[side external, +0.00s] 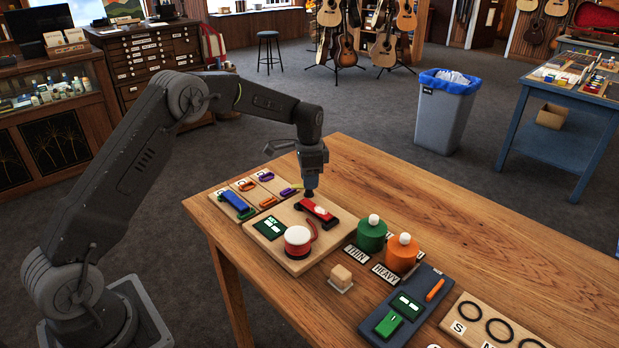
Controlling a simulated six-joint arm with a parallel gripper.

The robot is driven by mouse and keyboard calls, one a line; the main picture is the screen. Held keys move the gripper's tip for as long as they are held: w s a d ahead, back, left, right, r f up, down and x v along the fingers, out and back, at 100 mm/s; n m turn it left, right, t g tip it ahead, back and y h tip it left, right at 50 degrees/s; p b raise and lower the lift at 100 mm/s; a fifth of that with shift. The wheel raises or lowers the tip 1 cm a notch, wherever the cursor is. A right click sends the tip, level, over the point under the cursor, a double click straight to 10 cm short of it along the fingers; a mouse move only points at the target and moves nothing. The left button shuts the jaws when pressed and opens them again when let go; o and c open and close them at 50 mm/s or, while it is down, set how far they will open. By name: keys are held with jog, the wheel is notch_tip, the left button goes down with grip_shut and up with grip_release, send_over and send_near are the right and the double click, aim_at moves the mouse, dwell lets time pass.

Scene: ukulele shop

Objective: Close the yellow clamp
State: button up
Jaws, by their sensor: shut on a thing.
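A red clamp-like piece (320,211) with a dark end lies on a pale wooden board (272,240), beside a green display (270,227) and a red-and-white round knob (298,238). My gripper (308,194) points down at the far end of the red piece, shut on it there. The fingertips are small and dark, so the exact grip is hard to see. A blue clamp-like piece (236,203) lies on the smaller board to the left, among small orange, purple and green clips.
Green (371,236) and orange (402,255) round pots with white knobs stand right of the board. A small tan block (341,277), a dark tray (408,307) and a board with black rings (495,325) lie nearer. The table's (470,222) right side is clear.

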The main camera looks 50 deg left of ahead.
jog(key=shift+n, duration=0.4)
jog(key=n, duration=0.3)
jog(key=shift+n, duration=0.4)
jog(key=n, duration=0.3)
jog(key=shift+n, duration=0.3)
jog(key=n, duration=0.4)
jog(key=shift+a, duration=0.1)
jog(key=shift+n, duration=1.8)
jog(key=shift+r, duration=0.1)
jog(key=o, duration=0.9)
notch_tip(320, 180, up, 14)
jog(key=shift+f, duration=0.15)
